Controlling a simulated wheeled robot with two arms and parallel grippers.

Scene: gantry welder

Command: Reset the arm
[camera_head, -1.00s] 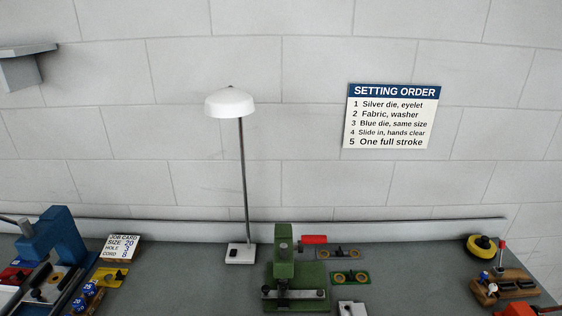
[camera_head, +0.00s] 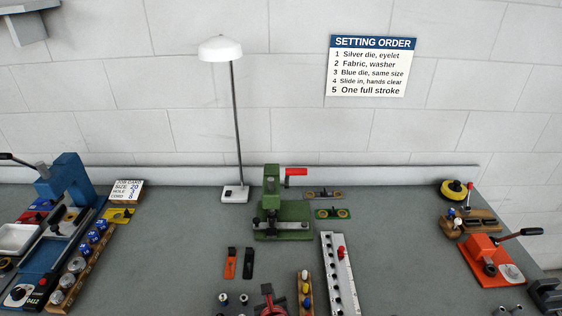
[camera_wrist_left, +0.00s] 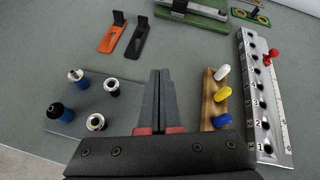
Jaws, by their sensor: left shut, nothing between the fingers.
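My left gripper (camera_wrist_left: 160,75) is shut and empty in the left wrist view, its two dark fingers together above the bench. It lies between a grey plate with several knobbed pieces (camera_wrist_left: 70,122) and a wooden holder (camera_wrist_left: 209,100) with white, yellow and blue pegs. In the head view a dark and red shape (camera_head: 269,302) shows at the bottom edge in about that place; I cannot tell whether it is my gripper. My right gripper is in neither view.
A green press (camera_head: 275,210) stands at the bench middle, with a lamp (camera_head: 235,193) behind left. A blue press (camera_head: 65,185) is at left, an orange press (camera_head: 488,262) at right. A perforated metal rail (camera_head: 338,275) lies right of the wooden holder. The bench between rail and orange press is clear.

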